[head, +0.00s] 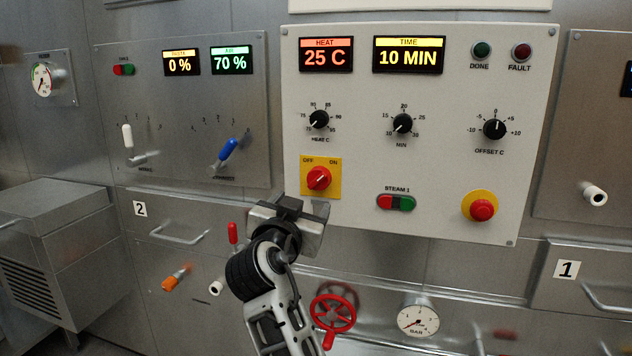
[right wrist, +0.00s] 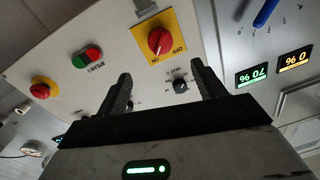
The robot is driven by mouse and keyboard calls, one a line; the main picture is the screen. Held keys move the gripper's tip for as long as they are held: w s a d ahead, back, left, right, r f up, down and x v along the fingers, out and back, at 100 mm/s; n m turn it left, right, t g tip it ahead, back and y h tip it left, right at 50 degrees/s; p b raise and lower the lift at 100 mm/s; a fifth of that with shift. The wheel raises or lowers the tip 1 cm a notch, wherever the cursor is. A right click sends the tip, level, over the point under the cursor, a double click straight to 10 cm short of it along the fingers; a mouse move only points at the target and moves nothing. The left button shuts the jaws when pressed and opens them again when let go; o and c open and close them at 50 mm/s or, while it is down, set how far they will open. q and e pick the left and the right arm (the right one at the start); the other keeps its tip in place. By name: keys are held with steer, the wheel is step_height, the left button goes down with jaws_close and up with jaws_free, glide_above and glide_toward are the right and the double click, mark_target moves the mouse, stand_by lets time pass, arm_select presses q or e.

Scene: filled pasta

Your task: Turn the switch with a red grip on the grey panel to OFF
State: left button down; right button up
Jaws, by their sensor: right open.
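The switch's red grip (head: 318,178) sits on a square yellow plate (head: 333,163) at the lower left of the light grey panel (head: 450,105). OFF is printed at the plate's upper left and ON at its upper right. The grip's pale mark seems to point up and right, toward ON. My right gripper (head: 289,209) is below and left of the switch, apart from it. In the right wrist view my right gripper (right wrist: 161,76) is open and empty, with the red grip (right wrist: 160,41) ahead between and beyond its fingertips. My left gripper is not in view.
On the same panel are a red-green STEAM 1 button pair (head: 396,202), a red stop button on a yellow ring (head: 481,207) and black knobs above. A red valve wheel (head: 333,313) and pressure gauge (head: 418,320) are below. A blue lever (head: 226,152) is on the left panel.

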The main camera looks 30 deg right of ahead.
mark_target(317, 182)
steer(key=p+x, duration=0.1)
steer(key=x, duration=1.1)
steer(key=shift+w+d+f+p, duration=0.1)
steer(key=shift+w+d+p, duration=0.15)
steer(key=shift+p, duration=0.1)
steer(key=c, duration=1)
